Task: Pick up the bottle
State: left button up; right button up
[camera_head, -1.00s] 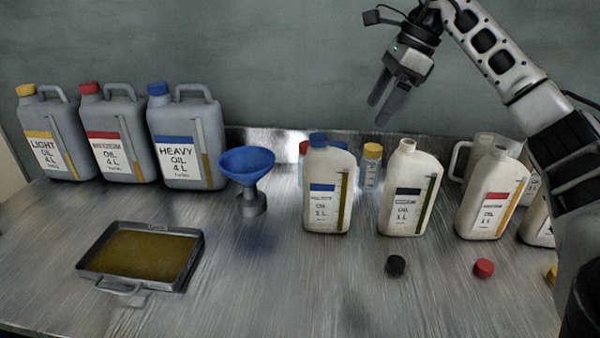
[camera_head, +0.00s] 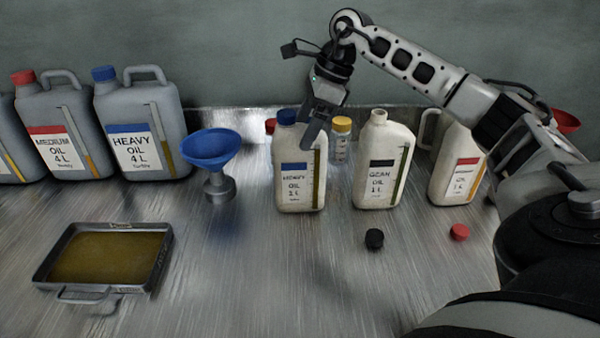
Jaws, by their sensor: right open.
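The white one-litre bottle with the blue cap and HEAVY OIL label (camera_head: 300,188) stands upright on the metal table, near the middle. My right gripper (camera_head: 308,140) hangs over this bottle from above, fingers pointing down, by its blue cap; I cannot tell whether it touches. The gripper is open and partly hides the bottle's top. An open white bottle with a dark label (camera_head: 380,165) and another with a red label (camera_head: 452,170) stand to its right. My left gripper is not in view.
A blue funnel (camera_head: 211,150) stands left of the bottle. Large grey oil cans (camera_head: 140,130) line the back left. An oil-filled tray (camera_head: 107,258) lies front left. A black cap (camera_head: 374,239) and a red cap (camera_head: 459,232) lie in front. The front middle is clear.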

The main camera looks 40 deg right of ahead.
aim_at(302, 131)
jog(key=x, duration=0.3)
jog(key=shift+a+f, duration=0.15)
jog(key=shift+f, duration=0.15)
grip_shut()
jog(key=shift+r, duration=0.15)
